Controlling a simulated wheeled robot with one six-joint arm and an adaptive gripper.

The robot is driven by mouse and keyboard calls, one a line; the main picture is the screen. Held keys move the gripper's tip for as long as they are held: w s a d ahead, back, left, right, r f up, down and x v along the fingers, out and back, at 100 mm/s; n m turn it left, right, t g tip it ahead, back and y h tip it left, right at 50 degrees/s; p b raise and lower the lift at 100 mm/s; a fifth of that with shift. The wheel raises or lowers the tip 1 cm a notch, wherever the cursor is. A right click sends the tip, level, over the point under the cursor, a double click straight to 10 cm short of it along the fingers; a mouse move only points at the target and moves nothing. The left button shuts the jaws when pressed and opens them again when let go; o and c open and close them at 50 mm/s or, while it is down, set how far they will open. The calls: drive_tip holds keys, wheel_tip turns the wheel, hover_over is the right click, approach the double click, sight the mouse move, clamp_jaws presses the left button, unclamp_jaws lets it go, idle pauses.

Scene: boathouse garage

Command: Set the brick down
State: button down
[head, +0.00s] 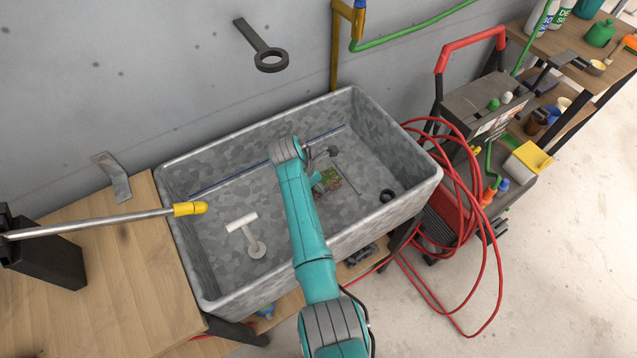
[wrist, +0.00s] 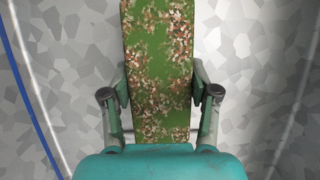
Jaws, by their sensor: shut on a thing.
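The brick (wrist: 158,55) is a long block mottled green and reddish-brown, as if mossy. In the wrist view it stands between the two fingers of my gripper (wrist: 159,94), which are shut on its sides. In the head view the brick (head: 329,180) shows just right of my arm, inside the grey metal trough (head: 300,264). My arm hides part of it and most of my gripper. I cannot tell whether the brick touches the trough floor.
In the trough lie a white T-shaped piece (head: 245,232), a black ring (head: 386,196) and a long blue rod (head: 222,181). A yellow-tipped lance (head: 110,219) reaches over the left rim. A red hose (head: 484,230) and a pressure washer (head: 480,105) stand right.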

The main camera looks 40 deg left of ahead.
drive_tip(key=shift+f, duration=0.5)
idle(0.5)
drive_tip(key=shift+c, duration=1.7)
unclamp_jaws()
drive_tip(key=shift+o, duration=0.6)
drive_tip(key=shift+f, duration=0.1)
drive_tip(key=v, duration=1.2)
clamp_jaws()
drive_tip(key=shift+w, duration=0.1)
